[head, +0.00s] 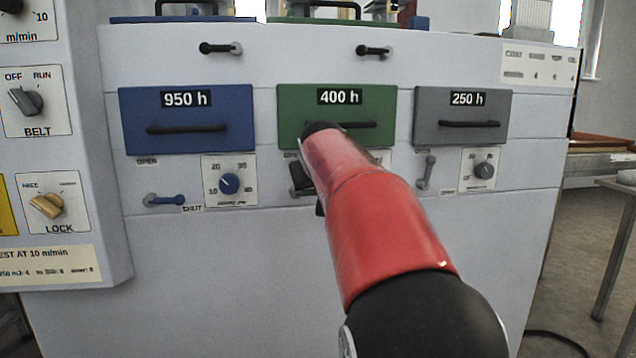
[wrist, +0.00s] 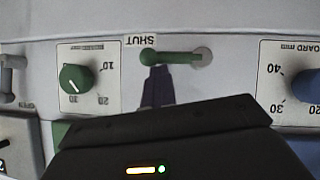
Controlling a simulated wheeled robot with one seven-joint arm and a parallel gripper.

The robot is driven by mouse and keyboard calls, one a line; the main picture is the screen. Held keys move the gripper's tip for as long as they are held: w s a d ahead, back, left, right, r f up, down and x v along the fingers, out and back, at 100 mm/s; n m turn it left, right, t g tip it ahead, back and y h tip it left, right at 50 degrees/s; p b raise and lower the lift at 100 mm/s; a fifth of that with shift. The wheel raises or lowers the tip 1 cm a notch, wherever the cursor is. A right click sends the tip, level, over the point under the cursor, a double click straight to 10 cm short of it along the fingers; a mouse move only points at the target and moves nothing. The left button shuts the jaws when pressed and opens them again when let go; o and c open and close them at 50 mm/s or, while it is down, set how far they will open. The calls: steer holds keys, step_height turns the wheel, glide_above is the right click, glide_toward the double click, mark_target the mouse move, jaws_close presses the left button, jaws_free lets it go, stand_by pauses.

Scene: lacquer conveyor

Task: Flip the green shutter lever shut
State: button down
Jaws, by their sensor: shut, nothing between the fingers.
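The green shutter lever (wrist: 172,57) shows in the wrist view, which is upside down. It lies level, with its pivot at the picture's right and its knob end beside the SHUT label (wrist: 140,41). My gripper (wrist: 157,74) is shut and empty. Its fingertips are right at the lever, near the knob end; I cannot tell whether they touch it. In the head view my red and black arm hides the lever, and part of my gripper (head: 301,178) shows under the green 400 h panel (head: 297,120).
A blue lever (head: 166,200) lies level under the blue 950 h panel (head: 188,140). A grey lever (head: 426,172) stands upright under the grey 250 h panel (head: 463,137). A green dial (wrist: 76,78) is close to the green lever. The cabinet front below is bare.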

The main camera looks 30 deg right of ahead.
steer(key=s+a+r+p, duration=0.2)
steer(key=s+r, duration=0.6)
steer(key=r, duration=0.1)
steer(key=shift+s+a+r, duration=0.25)
steer(key=shift+s, duration=0.1)
